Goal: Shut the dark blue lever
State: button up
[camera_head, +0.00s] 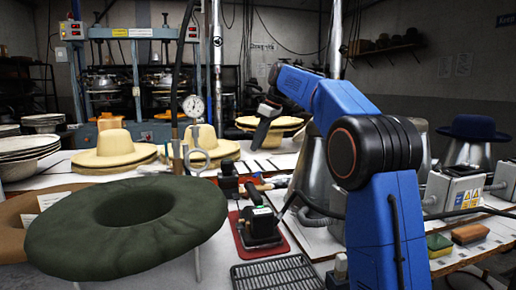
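I cannot pick out a dark blue lever with certainty in the head view. A vertical pipe with a round white pressure gauge (193,106) stands left of centre, with metal fittings (190,158) below it. Small dark and red fittings (228,183) lie right of the pipe, too small to read clearly. My blue arm rises at the right and bends over to the left. My gripper (264,122) hangs at its end, dark grey, above the table and right of the gauge. Its fingers are too small and dark to show whether they are open. I see nothing clearly held in it.
A big dark green padded ring (75,248) fills the left front. Straw hats (115,150) stand on the white table behind it. A black device (262,225) sits on a red mat. A black grate (278,273) lies in front. Grey boxes (455,190) stand at right.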

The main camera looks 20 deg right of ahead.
jog(key=shift+w+a+f+h, duration=0.15)
jog(key=shift+w+a+f, duration=0.2)
jog(key=shift+a, duration=0.25)
jog(key=shift+w+a+f+h, duration=0.2)
jog(key=shift+w+a, duration=0.25)
jog(key=shift+a, duration=0.15)
grip_shut()
notch_tip(320, 180, down, 9)
jog(key=shift+s+d+f, duration=0.15)
jog(key=shift+s+d, duration=0.1)
jog(key=shift+d, duration=0.1)
jog(key=shift+s+d, duration=0.1)
